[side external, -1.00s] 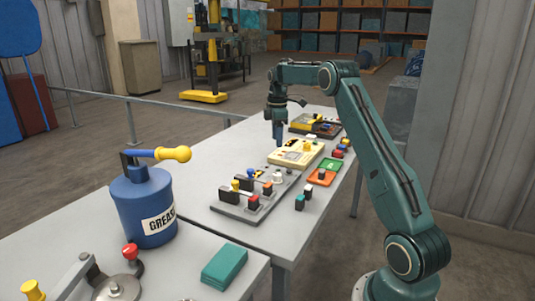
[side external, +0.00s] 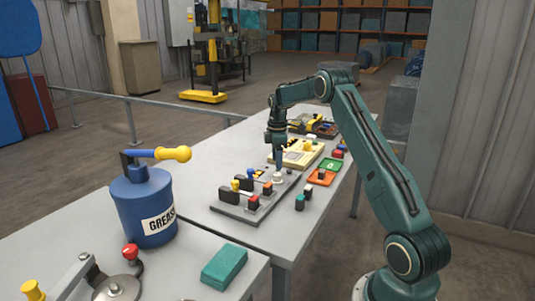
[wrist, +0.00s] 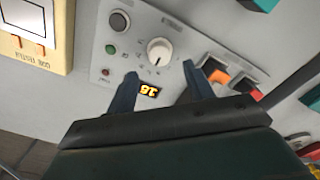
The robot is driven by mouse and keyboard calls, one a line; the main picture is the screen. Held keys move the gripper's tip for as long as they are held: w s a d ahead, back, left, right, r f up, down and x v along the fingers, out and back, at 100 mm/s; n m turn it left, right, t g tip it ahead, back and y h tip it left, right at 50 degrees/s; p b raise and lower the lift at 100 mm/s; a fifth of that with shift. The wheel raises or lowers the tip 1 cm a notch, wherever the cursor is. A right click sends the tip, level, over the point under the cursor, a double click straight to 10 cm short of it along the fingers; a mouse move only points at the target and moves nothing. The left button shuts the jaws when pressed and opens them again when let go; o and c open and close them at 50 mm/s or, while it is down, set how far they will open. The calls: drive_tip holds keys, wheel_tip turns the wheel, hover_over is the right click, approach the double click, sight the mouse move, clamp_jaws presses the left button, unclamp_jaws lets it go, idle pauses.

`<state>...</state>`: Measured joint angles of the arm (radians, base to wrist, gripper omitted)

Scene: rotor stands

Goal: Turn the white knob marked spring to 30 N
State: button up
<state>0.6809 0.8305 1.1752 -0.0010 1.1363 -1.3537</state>
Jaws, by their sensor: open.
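In the side external view my gripper (side external: 279,161) is just above the knob (side external: 278,177) at the panel's far end. I cannot tell whether it touches.
On the panel are a green button (wrist: 112,49), a dark round socket (wrist: 119,20) and rocker switches (wrist: 220,76) close to the right finger. A cream tester (wrist: 54,40) stands alongside. A blue grease can (side external: 150,208) stands on the nearer table.

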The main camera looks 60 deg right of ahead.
sight(277, 174)
drive_tip(key=shift+f, duration=2.75)
drive_tip(key=shift+c, duration=0.2)
drive_tip(key=c, duration=0.9)
